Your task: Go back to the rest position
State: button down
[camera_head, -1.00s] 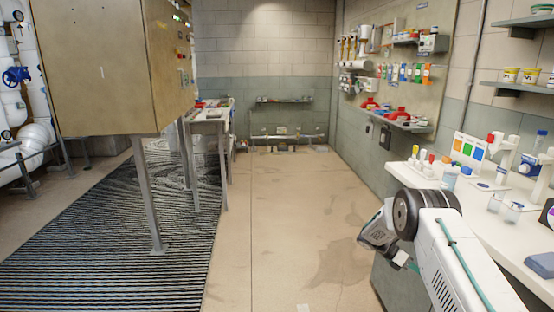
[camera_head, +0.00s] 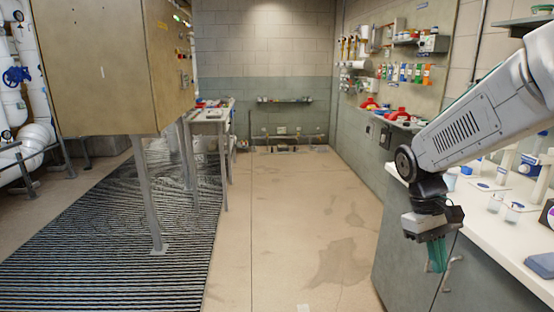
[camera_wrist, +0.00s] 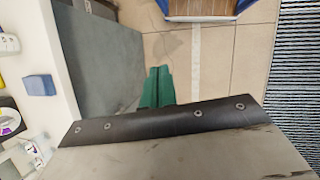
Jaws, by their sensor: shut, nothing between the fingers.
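My gripper (camera_head: 437,254) hangs at the end of my arm in the head view, pointing down in front of the counter's left edge. Its green fingers are together with nothing between them. In the wrist view the green fingers (camera_wrist: 157,88) lie side by side above the tiled floor and the grey cabinet side. My arm reaches in from the upper right and hides part of the counter.
A white counter (camera_head: 520,245) on the right holds small cups (camera_head: 513,212) and a blue block (camera_head: 541,264). A large cabinet on legs (camera_head: 100,70) stands at left over a striped grating (camera_head: 110,250). The middle floor (camera_head: 285,220) is clear.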

jog(key=s+a+r+m+t+y, duration=0.1)
jog(key=s+a+r+t, duration=0.1)
jog(key=s, duration=0.7)
jog(key=s+a+r+m+t+y, duration=0.1)
jog(key=s+a+r+t, duration=0.2)
jog(key=s, duration=0.7)
notch_tip(320, 180, up, 2)
jog(key=shift+a+y, duration=0.3)
jog(key=shift+a, duration=0.4)
